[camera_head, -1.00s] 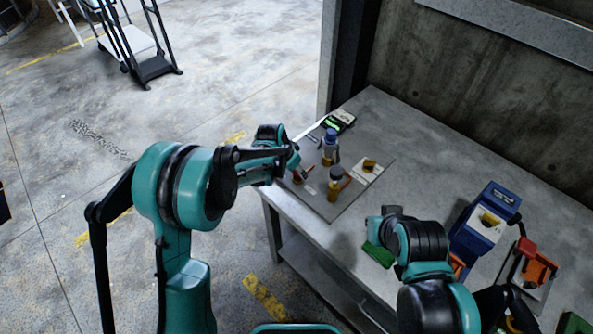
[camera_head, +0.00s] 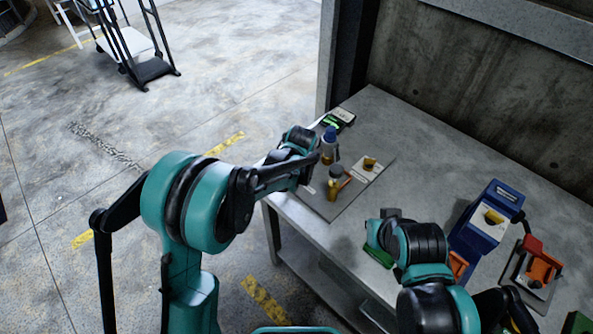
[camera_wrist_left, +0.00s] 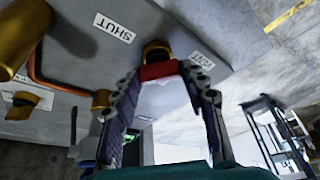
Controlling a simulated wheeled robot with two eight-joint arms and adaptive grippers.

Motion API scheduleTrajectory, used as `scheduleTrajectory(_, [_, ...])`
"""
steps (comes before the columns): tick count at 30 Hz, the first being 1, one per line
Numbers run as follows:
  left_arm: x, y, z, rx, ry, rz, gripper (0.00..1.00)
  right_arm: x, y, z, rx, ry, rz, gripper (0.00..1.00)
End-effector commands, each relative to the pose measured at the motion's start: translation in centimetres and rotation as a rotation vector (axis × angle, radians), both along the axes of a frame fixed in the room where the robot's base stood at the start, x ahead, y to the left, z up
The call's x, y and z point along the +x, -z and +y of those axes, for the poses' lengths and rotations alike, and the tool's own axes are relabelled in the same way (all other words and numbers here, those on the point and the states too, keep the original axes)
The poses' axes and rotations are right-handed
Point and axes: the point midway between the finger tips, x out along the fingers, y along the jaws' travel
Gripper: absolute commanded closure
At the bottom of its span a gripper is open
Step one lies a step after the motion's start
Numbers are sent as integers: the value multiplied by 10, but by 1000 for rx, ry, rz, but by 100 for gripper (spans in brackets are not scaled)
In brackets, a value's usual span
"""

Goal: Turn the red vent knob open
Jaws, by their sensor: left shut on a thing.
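The red vent knob (camera_wrist_left: 158,71) shows in the left wrist view on a brass fitting (camera_wrist_left: 156,52), above a grey plate (camera_wrist_left: 190,18). My left gripper (camera_wrist_left: 165,80) is shut on the knob, with a finger at each side. A "SHUT" label (camera_wrist_left: 114,28) lies left of it and another label (camera_wrist_left: 201,60), hard to read, lies right. In the head view my left wrist (camera_head: 298,150) hides the knob at the plate's left edge. My right arm (camera_head: 420,242) hangs over the table; its fingers cannot be made out.
On the plate stand a blue-topped fitting (camera_head: 328,140), a dark-topped brass fitting (camera_head: 335,180) and a white card (camera_head: 369,169) with a brass piece. A green-lit meter (camera_head: 338,118) lies behind. A blue box (camera_head: 487,222) and a red-orange device (camera_head: 540,268) stand at the right.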

Motion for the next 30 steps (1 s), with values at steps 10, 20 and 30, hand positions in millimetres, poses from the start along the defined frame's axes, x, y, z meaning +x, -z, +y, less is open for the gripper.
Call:
scheduleTrajectory(10, [1,0,-3,1,-324,0,86,0,5,0,0,0,0,100])
scheduleTrajectory(20, [2,0,-4,-1,-573,0,86,0,7,0,0,0,0,100])
scheduleTrajectory(30, [2,0,-4,-1,-697,-1,86,0,8,0,0,0,0,100])
